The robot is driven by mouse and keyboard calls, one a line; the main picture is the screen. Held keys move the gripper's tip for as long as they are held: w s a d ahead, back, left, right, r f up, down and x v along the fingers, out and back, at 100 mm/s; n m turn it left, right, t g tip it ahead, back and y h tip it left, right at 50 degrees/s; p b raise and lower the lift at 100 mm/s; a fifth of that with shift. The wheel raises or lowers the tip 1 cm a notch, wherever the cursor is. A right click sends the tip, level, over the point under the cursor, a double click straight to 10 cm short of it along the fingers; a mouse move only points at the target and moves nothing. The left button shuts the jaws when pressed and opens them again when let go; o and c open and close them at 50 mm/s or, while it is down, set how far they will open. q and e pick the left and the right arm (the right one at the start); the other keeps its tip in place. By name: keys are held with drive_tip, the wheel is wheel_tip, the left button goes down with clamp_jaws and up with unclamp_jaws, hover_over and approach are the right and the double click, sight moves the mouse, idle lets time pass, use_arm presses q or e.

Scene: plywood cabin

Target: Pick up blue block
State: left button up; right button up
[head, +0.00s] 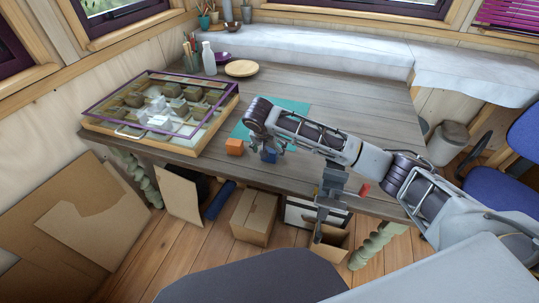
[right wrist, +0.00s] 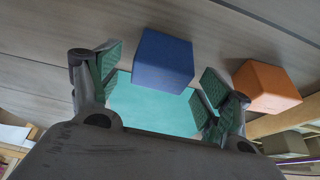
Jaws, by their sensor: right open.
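The blue block (head: 269,156) is on the table, at the near side of the teal mat, just right of the orange block. In the right wrist view the blue block (right wrist: 163,61) shows ahead, in the gap between my spread fingers. My right gripper (right wrist: 158,82) is open and empty. In the head view the right gripper (head: 272,143) is low by the blue block, partly hidden by its own arm. Whether a finger touches the block I cannot tell. My left gripper is not in view.
The orange block (head: 234,147) is close beside, also at the right of the wrist view (right wrist: 267,87). A glass-topped display case (head: 160,105) fills the table's left. A small red object (head: 364,189) lies near the front edge. The teal mat (head: 298,105) and table behind it are clear.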

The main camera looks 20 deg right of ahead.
sight(269, 149)
drive_tip(key=shift+w+d+f, duration=0.1)
drive_tip(key=shift+w+f, duration=0.1)
drive_tip(key=shift+f, duration=0.25)
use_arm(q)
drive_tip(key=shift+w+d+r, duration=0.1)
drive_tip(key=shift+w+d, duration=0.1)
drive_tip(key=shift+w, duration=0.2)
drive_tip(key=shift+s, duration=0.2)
use_arm(e)
drive_tip(key=c, duration=1.1)
drive_tip(key=shift+r, duration=0.15)
wheel_tip(269, 149, up, 8)
drive_tip(key=shift+r+p, duration=0.1)
drive_tip(key=shift+p, duration=0.25)
drive_tip(key=shift+r, duration=0.8)
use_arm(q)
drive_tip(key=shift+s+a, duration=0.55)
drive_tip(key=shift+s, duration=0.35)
